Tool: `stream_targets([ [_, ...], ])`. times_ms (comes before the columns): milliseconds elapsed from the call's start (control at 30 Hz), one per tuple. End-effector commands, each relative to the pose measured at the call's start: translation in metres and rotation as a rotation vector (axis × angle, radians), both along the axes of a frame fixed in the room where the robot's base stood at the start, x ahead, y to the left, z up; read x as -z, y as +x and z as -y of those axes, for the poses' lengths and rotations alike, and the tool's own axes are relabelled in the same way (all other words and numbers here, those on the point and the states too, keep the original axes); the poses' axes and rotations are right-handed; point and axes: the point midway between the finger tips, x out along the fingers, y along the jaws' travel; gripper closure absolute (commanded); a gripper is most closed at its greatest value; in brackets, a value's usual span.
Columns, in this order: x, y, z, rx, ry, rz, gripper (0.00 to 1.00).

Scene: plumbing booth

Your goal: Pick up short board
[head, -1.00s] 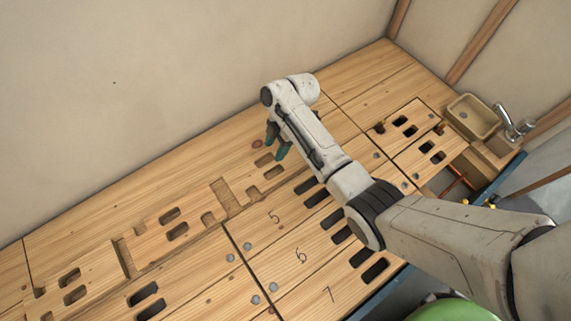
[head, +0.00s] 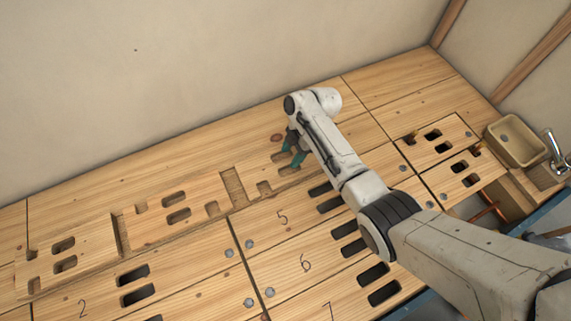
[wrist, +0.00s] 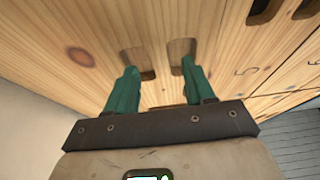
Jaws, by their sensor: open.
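A pale wooden board (head: 267,169) with two side-by-side oblong slots lies in the bench top under my gripper. I take it for the short board, but its full outline is hard to tell. It also shows in the wrist view (wrist: 160,58), with a slot near each fingertip. My gripper (head: 292,155) has green fingers, spread apart and empty, pointing down at the slots. In the wrist view the fingers (wrist: 159,68) are close to the slots; whether the tips are in them or just above cannot be told.
More slotted boards make up the bench, including one marked 5 (head: 282,217) and one marked 6 (head: 305,263). Notches cut the board edges. A small sink (head: 515,140) with a tap (head: 556,150) is at the right. A bare wall (head: 190,80) stands behind.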

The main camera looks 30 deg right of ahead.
Motion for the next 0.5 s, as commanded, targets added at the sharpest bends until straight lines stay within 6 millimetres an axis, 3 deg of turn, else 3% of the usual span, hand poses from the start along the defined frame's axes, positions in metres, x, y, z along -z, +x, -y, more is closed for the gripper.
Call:
stream_targets([
  [33,0.013,0.0,-0.002,0.0,0.0,-0.001,0.47],
  [167,0.027,0.0,-0.009,-0.001,0.0,-0.003,0.47],
  [433,0.028,0.0,-0.011,0.0,0.0,0.0,0.47],
  [500,0.028,0.0,-0.011,0.001,0.0,0.0,0.53],
])
